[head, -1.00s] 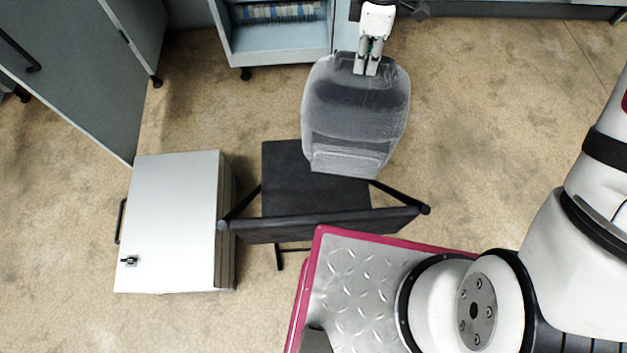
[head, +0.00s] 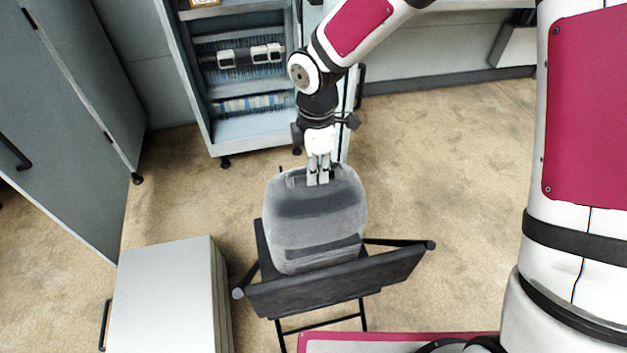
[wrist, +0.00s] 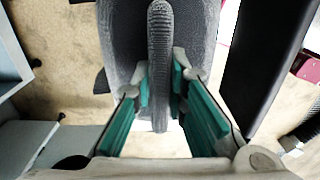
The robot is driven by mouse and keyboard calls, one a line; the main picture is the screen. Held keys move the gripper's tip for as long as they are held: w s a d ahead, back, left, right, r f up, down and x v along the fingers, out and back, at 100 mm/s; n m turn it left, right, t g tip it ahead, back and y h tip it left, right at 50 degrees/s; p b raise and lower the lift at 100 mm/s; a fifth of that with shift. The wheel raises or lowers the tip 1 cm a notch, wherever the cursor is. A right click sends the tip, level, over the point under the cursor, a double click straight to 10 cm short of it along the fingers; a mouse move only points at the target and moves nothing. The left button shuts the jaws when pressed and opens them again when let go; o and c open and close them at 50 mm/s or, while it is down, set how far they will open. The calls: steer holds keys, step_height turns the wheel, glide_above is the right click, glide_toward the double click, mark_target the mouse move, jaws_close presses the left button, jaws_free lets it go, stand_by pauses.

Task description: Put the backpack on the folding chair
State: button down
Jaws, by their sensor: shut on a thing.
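The grey backpack (head: 312,225) hangs upright from my gripper (head: 318,180) in the head view. My gripper is shut on its top, and the wrist view shows the backpack's handle strap (wrist: 158,60) between the green finger pads (wrist: 160,105). The black folding chair (head: 335,281) stands below, its backrest toward me. The backpack covers most of the chair's seat in the head view. I cannot tell whether the backpack's bottom touches the seat.
A white cabinet (head: 165,300) stands left of the chair. An open shelf unit (head: 245,128) with several items is behind, and a tall grey cabinet (head: 60,120) is at the far left. Open floor (head: 455,150) lies right of the chair.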

mark_target(315, 191)
steer(key=shift+f, duration=4)
steer(key=c, duration=1.6)
jaws_free()
step_height(315, 191, up, 12)
steer(key=shift+r, duration=0.1)
